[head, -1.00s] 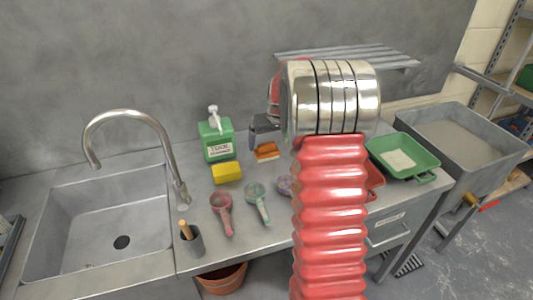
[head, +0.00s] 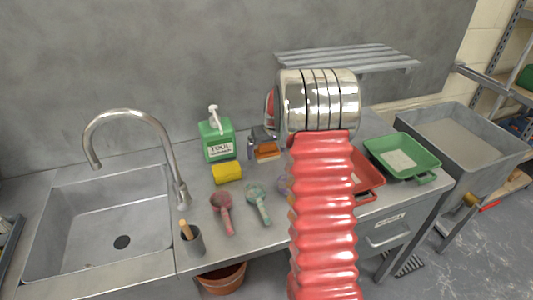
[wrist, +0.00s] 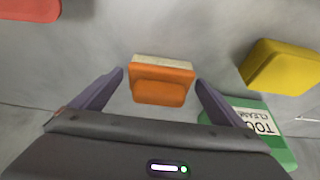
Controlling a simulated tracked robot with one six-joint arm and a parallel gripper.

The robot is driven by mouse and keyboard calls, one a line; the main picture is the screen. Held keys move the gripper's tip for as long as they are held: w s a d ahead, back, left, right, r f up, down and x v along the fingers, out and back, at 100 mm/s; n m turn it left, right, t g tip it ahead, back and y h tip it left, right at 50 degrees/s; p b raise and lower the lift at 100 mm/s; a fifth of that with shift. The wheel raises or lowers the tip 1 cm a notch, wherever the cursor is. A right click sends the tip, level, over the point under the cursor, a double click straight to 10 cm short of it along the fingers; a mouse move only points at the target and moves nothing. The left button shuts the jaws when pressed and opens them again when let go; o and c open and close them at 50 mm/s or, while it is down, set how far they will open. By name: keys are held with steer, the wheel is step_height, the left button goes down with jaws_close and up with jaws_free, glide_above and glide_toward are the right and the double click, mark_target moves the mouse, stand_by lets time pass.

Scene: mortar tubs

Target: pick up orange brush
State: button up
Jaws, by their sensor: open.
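The orange brush (wrist: 161,84) lies on the steel counter, with an orange body and a pale bristle strip along one side. In the wrist view my gripper (wrist: 160,80) is open, with one dark finger on each side of the brush and a gap to each. The jaws hold nothing. In the head view the brush (head: 267,152) shows partly, just below my gripper (head: 262,147); my arm hides the area to its right.
A yellow sponge (head: 227,173) and a green tool cleaner bottle (head: 217,138) stand close left of the brush. Several scoops, including a red one (head: 222,212), lie in front. A red tray (head: 368,178) and a green tray (head: 402,156) are to the right.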

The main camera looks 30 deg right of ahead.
steer(key=shift+c, duration=0.6)
steer(key=c, duration=1.1)
